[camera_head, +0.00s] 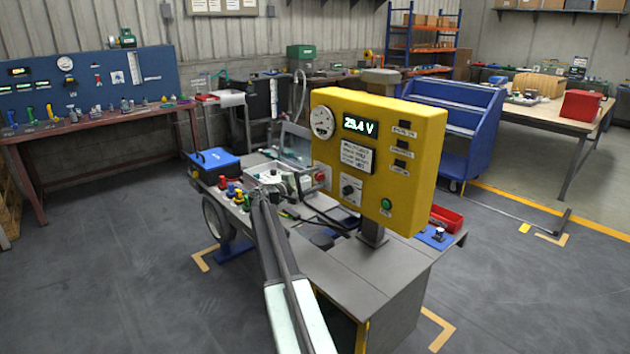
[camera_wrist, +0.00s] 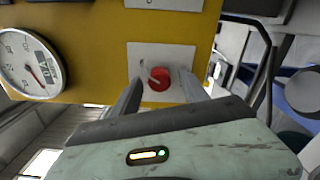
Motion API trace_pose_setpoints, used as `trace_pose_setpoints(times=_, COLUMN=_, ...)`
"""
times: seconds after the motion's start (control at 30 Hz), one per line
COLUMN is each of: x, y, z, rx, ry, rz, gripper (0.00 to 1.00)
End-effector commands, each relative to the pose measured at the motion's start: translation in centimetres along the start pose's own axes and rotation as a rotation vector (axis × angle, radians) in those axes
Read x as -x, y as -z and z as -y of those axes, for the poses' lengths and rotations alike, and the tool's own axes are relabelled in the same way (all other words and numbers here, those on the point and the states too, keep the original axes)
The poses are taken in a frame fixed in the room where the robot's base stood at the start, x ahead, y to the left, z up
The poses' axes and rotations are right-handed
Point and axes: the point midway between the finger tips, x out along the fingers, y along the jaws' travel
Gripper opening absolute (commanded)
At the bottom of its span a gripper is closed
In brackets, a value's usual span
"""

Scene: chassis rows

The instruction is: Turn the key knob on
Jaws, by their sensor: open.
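A yellow control panel (camera_head: 419,130) stands on a post on the grey bench. A red knob (camera_head: 320,176) sits on a white plate at its lower left, below the round gauge (camera_head: 321,122). In the wrist view the red knob (camera_wrist: 159,78) has a pale pointer slanting across its plate. A black knob (camera_head: 349,189) is on another plate to its right. I cannot tell from the labels which is the key knob. My gripper (camera_wrist: 162,84) is open and empty, its fingers either side of the red knob in that view. Contact cannot be judged.
The panel also has a lit display (camera_head: 360,125) reading about 25.4 V and a green button (camera_head: 386,204). Small coloured parts and a blue box (camera_head: 214,162) lie on the bench left of the panel. A red tray (camera_head: 446,218) is at right.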

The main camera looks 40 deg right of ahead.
Motion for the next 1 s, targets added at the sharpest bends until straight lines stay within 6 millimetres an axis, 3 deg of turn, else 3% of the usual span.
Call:
trace_pose_setpoints(times=0.17, x=1.6, y=-0.1, z=0.0, rx=0.000, ry=-0.001, rz=-0.001, gripper=0.52)
trace_pose_setpoints(times=0.5, x=7.5, y=-0.1, z=0.1, rx=0.000, ry=0.001, rz=0.000, gripper=0.52)
trace_pose_setpoints(times=1.0, x=7.9, y=0.1, z=0.0, rx=0.000, ry=0.000, rz=-0.002, gripper=0.52)
